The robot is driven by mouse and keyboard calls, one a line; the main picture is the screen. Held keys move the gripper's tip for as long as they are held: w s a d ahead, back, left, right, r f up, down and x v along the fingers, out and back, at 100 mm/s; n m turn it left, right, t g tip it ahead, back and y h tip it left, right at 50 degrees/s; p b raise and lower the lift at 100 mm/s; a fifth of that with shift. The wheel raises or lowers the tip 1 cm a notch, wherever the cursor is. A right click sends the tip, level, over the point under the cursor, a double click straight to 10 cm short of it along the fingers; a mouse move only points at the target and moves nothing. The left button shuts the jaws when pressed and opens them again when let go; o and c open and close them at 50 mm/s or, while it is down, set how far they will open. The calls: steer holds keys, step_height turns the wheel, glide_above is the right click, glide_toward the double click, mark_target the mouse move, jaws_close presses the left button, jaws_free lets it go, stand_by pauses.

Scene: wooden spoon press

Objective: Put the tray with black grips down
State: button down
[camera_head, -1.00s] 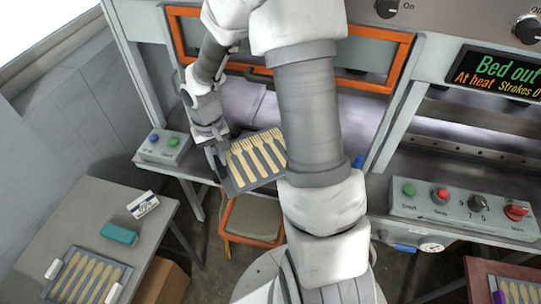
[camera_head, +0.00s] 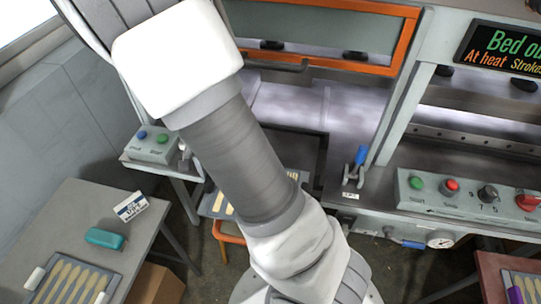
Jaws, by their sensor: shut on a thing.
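A grey tray (camera_head: 213,207) with pale wooden cutlery shows only in part, on both sides of my arm. It is at the front of the press, above an orange-framed stool (camera_head: 229,231). Its grips are hidden, so I cannot see their colour or whether it rests on anything. My gripper is hidden behind my own arm. Another tray (camera_head: 108,274) with a white grip and several wooden pieces lies on the grey table (camera_head: 62,215) at left.
A teal block (camera_head: 105,238) and a small labelled box (camera_head: 130,206) are on the left table. A two-button box (camera_head: 152,146) and a blue-handled lever (camera_head: 359,160) flank the press opening. A control panel (camera_head: 465,195) is at right, with a reddish table (camera_head: 497,270) below.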

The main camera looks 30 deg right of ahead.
steer(key=shift+w+d, duration=0.1)
steer(key=shift+w, duration=0.15)
steer(key=w+d+p, duration=0.1)
steer(key=w+d, duration=0.5)
steer(key=w+d+p, duration=0.1)
steer(key=w+d, duration=0.5)
steer(key=shift+w+d, duration=0.15)
steer(key=shift+d, duration=0.1)
steer(key=shift+f, duration=1.85)
steer(key=c, duration=0.8)
jaws_free()
steer(key=shift+o, duration=0.2)
steer(key=shift+r+p, duration=0.2)
steer(key=shift+p, duration=0.1)
step_height(320, 180, up, 7)
steer(key=shift+r+b, duration=0.2)
steer(key=shift+b, duration=0.2)
